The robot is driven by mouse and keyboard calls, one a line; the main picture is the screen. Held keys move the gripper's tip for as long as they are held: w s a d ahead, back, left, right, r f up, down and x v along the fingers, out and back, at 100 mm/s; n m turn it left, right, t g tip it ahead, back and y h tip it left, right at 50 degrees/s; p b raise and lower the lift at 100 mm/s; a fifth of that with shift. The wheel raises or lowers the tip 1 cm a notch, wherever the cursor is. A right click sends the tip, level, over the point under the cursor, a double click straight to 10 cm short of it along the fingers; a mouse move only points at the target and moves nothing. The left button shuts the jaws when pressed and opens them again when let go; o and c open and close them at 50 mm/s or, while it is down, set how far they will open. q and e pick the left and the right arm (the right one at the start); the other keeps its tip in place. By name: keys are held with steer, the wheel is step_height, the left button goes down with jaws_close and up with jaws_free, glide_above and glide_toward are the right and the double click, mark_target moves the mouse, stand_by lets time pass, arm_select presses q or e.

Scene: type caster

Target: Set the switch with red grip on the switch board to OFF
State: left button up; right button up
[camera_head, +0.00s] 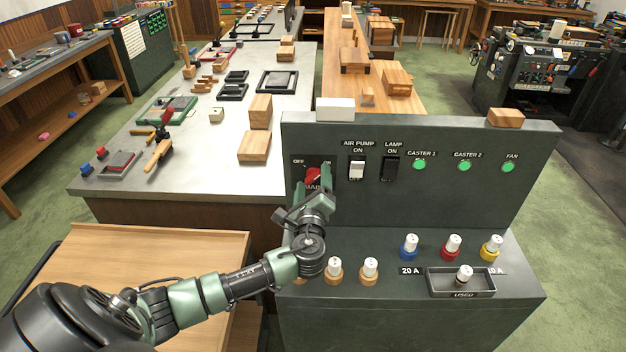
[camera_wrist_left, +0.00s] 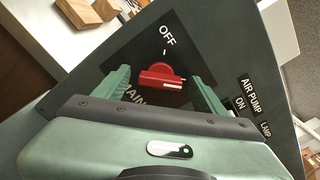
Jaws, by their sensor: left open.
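The switch with the red grip (camera_head: 313,175) sits on a black plate marked OFF, ON and MAIN, at the left of the dark green switch board (camera_head: 430,208). In the left wrist view, the red grip (camera_wrist_left: 160,77) lies crosswise. Its white line is at the right end, not toward the OFF label (camera_wrist_left: 167,34). My left gripper (camera_head: 308,190) is open in front of the switch. In the left wrist view its fingers (camera_wrist_left: 164,78) are on either side of the grip, with visible gaps. The ON label is hidden there. My right gripper is not in view.
To the right are a white air pump switch (camera_head: 357,168), a black lamp switch (camera_head: 391,168) and green lights. Several white-topped fuses stand on the board's ledge below. A white block (camera_head: 335,109) and a wooden block (camera_head: 506,117) rest on its top edge.

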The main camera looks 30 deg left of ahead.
arm_select(q)
steer(key=c, duration=1.4)
steer(key=shift+o, duration=0.2)
